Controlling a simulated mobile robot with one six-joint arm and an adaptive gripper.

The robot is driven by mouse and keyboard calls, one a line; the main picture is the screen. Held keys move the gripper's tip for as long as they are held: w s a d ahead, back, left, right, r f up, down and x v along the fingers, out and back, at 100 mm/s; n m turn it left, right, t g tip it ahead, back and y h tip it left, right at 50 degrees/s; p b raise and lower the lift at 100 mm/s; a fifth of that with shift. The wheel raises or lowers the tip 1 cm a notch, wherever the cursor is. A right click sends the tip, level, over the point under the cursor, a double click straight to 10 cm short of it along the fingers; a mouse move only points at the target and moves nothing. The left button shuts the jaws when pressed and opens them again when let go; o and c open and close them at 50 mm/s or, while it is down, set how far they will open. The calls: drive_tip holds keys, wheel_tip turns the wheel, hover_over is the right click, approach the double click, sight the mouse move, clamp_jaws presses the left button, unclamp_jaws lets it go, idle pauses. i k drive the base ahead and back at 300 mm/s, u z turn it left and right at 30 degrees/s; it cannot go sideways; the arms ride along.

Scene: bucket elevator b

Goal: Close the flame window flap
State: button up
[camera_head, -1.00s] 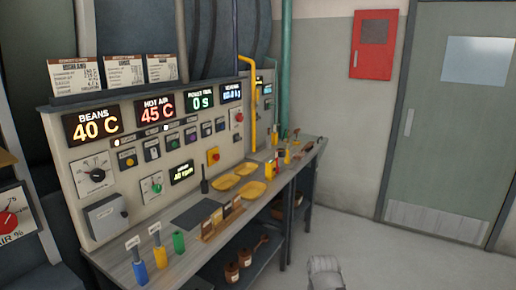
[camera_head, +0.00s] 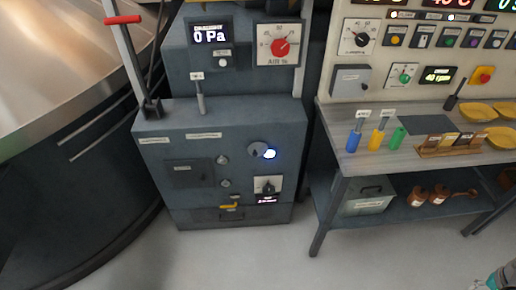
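The grey-blue burner cabinet (camera_head: 222,195) stands in the middle of the head view. On the right of its front is a round grey disc, which looks like the flame window flap (camera_head: 256,149). A bright blue-white glow, apparently the flame window (camera_head: 270,154), shows at the disc's right edge. The disc does not cover the glow. The hinge is too small to make out. My gripper does not show clearly; only a small grey piece, perhaps part of my arm, is at the lower right corner.
A dial knob (camera_head: 267,186) and a yellow handle (camera_head: 229,206) sit below the window. A lever (camera_head: 201,103) stands on the cabinet top. A workbench (camera_head: 433,156) is on the right, a large metal drum (camera_head: 62,60) on the left. The floor (camera_head: 240,262) in front is clear.

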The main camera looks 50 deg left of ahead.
sight(256, 149)
drive_tip(key=u, duration=2.05)
